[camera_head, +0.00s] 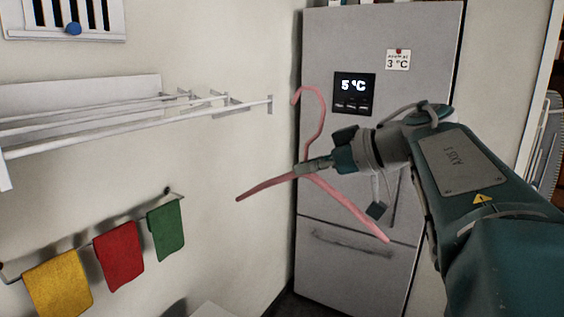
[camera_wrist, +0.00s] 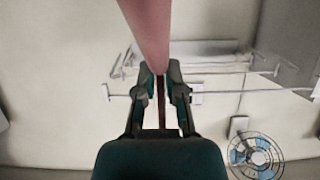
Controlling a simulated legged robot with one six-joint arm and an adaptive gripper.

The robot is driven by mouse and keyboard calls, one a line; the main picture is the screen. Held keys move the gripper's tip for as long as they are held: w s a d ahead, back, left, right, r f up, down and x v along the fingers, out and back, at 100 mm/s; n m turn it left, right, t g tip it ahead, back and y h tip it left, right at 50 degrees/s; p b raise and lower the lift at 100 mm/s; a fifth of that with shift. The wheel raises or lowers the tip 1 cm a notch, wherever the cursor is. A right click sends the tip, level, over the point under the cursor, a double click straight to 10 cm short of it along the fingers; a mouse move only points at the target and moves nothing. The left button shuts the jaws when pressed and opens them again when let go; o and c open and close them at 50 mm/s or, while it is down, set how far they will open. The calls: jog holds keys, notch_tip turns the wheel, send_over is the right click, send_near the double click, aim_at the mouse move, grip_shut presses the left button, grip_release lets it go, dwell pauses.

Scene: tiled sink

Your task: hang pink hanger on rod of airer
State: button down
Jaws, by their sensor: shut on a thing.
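The pink hanger (camera_head: 347,207) is held in the air in front of the fridge, its hook up and curving to the left. My gripper (camera_head: 308,168) is shut on the hanger near the base of its hook. In the wrist view, my gripper (camera_wrist: 160,75) has the pink hanger (camera_wrist: 148,30) between its fingertips. The white airer (camera_head: 140,128) is fixed to the left wall, with several rods. The hook is apart from the airer, to the right of its front rod end. The airer also shows behind the fingers in the wrist view (camera_wrist: 222,90).
A grey fridge (camera_head: 375,50) stands behind the hanger. Below the airer, a towel rail (camera_head: 88,228) holds a yellow towel (camera_head: 58,284), a red towel (camera_head: 119,254) and a green towel (camera_head: 166,231). A blue fan (camera_wrist: 255,155) shows in the wrist view.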

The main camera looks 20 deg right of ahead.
jog(key=shift+w+a+r, duration=0.1)
jog(key=shift+w+a, duration=0.2)
jog(key=shift+w, duration=0.3)
jog(key=shift+w+a, duration=0.25)
jog(key=shift+w, duration=0.3)
jog(key=shift+w+a, duration=0.2)
jog(key=shift+w, duration=0.1)
jog(key=w+r+x, duration=0.1)
jog(key=x, duration=1)
jog(key=shift+w+r, duration=0.25)
